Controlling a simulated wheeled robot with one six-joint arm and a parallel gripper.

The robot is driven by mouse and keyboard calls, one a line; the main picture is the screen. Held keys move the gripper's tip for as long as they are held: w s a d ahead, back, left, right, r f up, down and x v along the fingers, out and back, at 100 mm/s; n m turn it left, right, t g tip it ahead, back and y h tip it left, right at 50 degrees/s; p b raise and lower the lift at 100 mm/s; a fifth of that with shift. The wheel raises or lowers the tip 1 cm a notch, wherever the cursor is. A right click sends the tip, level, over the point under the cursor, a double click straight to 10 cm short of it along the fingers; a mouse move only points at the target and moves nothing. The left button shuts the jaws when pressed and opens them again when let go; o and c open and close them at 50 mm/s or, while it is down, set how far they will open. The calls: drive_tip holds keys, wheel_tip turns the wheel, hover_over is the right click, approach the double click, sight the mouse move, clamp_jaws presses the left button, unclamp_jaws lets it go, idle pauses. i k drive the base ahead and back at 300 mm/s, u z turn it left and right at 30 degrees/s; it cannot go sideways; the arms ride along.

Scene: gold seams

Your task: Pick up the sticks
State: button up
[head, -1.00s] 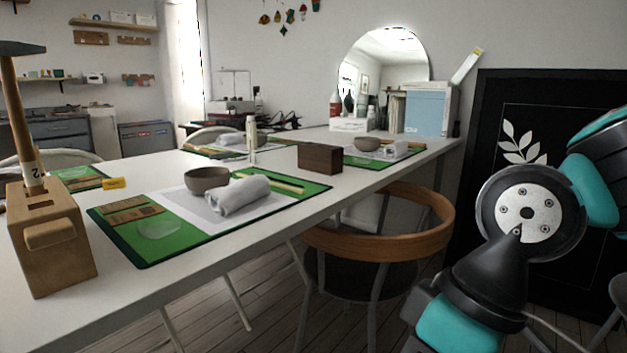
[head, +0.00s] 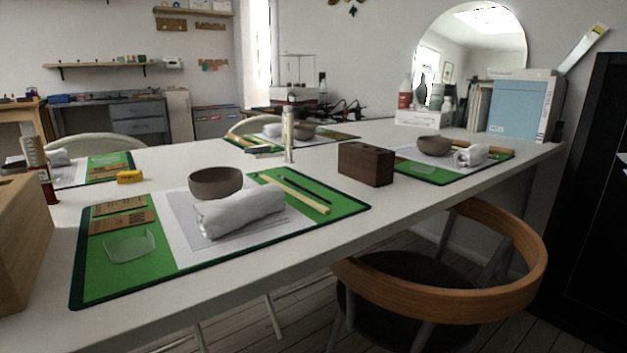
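In the head view, a pale wooden stick (head: 293,194) lies on the right part of the near green mat (head: 127,278). A thin dark stick or brush (head: 304,190) lies beside it, slightly farther back. Both lie flat, slanting down to the right, right of a rolled white towel (head: 240,209) and a brown bowl (head: 216,181). My gripper is not in view.
A dark wooden block (head: 365,163) stands behind the mat's right corner. A white tube (head: 288,133) stands upright farther back. A wooden box (head: 18,237) is at the left edge. A chair (head: 440,290) stands against the near side of the white table (head: 344,252).

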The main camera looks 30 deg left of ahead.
sight(324, 210)
drive_tip(key=i, duration=0.65)
drive_tip(key=u, duration=2.45)
